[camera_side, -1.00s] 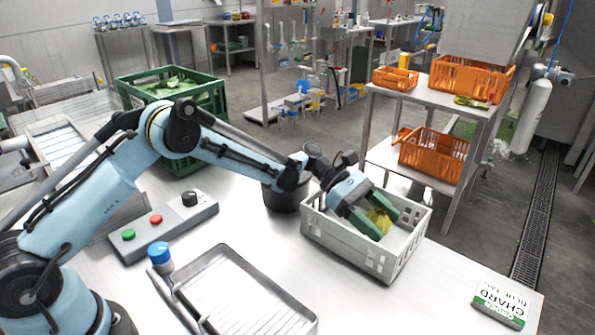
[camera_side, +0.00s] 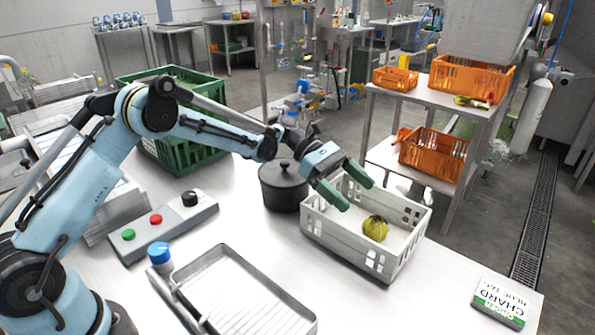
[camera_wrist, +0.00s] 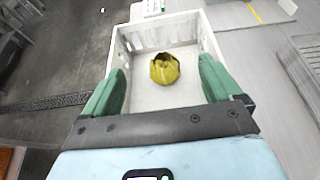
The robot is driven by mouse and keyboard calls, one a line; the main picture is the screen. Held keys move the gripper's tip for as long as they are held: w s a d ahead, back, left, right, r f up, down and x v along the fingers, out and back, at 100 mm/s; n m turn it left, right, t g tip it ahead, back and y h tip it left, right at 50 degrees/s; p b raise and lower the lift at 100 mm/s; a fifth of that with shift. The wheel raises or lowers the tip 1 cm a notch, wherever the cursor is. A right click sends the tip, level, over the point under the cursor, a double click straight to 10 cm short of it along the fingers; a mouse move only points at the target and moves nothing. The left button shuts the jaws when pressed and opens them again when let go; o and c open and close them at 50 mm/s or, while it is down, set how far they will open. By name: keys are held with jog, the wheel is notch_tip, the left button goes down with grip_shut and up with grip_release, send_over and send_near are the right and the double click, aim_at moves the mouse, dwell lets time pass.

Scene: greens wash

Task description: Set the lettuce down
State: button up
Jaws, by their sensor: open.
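The lettuce (camera_side: 375,228), a small yellow-green head, sits on the floor of the white crate (camera_side: 343,243), near its front right wall. My gripper (camera_side: 350,187) is open, with green fingers spread apart over the crate's back left part. The lettuce is clear of both fingers. In the wrist view the lettuce (camera_wrist: 164,69) lies inside the crate (camera_wrist: 207,40), ahead of and between the two fingertips of my gripper (camera_wrist: 162,80), with nothing held.
A dark lidded pot (camera_side: 283,187) stands close to the crate's left side. A metal tray (camera_side: 245,295), a button box (camera_side: 163,226) and a chard label card (camera_side: 505,303) lie on the table. A green crate (camera_side: 180,150) stands behind. Orange crates (camera_side: 432,153) fill a shelf at right.

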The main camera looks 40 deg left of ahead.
jog(key=s+a+r+m+t+y, duration=0.3)
jog(key=s+a+r+m+y, duration=0.4)
jog(key=s, duration=0.3)
jog(key=s+a+m+t+y, duration=0.2)
jog(key=s+a+m+y, duration=0.1)
jog(key=s+m, duration=0.2)
jog(key=s+a+f+m+t+y, duration=0.1)
jog(key=s+a+m+t+y, duration=0.1)
jog(key=s+m, duration=0.4)
jog(key=shift+s+a+f+y, duration=0.25)
jog(key=shift+s+a+y, duration=0.15)
jog(key=shift+s+y, duration=0.4)
dwell(0.4)
